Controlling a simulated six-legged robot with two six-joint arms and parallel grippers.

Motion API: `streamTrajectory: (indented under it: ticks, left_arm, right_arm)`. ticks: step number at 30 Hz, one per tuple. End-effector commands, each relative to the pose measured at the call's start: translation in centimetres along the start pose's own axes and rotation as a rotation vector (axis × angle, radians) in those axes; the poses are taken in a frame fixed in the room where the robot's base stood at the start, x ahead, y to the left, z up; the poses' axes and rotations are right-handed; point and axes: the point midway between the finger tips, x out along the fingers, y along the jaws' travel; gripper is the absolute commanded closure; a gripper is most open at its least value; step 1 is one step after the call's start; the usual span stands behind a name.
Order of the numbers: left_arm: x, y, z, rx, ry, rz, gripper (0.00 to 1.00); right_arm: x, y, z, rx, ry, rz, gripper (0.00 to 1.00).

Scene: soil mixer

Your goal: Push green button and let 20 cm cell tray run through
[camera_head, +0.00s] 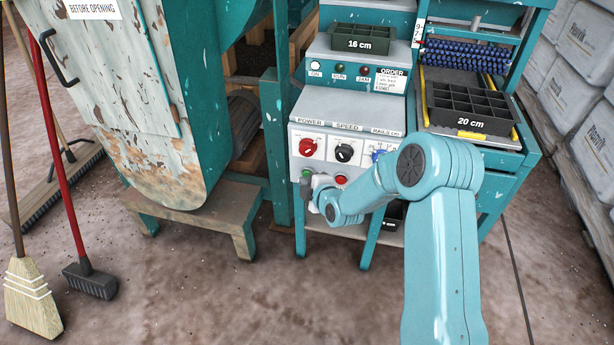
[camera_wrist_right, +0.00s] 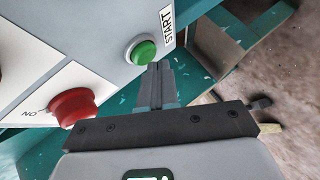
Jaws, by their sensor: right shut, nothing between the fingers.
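The green button (camera_wrist_right: 143,52), beside a START label, is on the light grey front panel in the right wrist view. It also shows small in the head view (camera_head: 307,173). My right gripper (camera_wrist_right: 158,68) is shut and empty, its fingertips just below the green button; I cannot tell whether they touch it. In the head view my right gripper (camera_head: 314,181) is at the panel's lower left. The 20 cm cell tray (camera_head: 470,106) is black and lies on the rail bed at the right, in front of blue rollers (camera_head: 466,57). My left gripper is not in view.
Red, black and blue knobs (camera_head: 344,153) line the panel above. A 16 cm tray (camera_head: 361,40) stands on top. Brooms (camera_head: 34,298) stand at the left, and stacked bags (camera_head: 583,130) at the right. The front floor is clear.

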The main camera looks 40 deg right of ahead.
Motion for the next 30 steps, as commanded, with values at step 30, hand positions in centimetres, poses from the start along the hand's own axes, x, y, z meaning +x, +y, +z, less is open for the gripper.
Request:
streamTrajectory:
  ticks: [30]
  left_arm:
    - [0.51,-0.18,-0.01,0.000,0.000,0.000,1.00]
  right_arm:
    - [0.71,0.55,0.53,0.000,0.000,0.001,1.00]
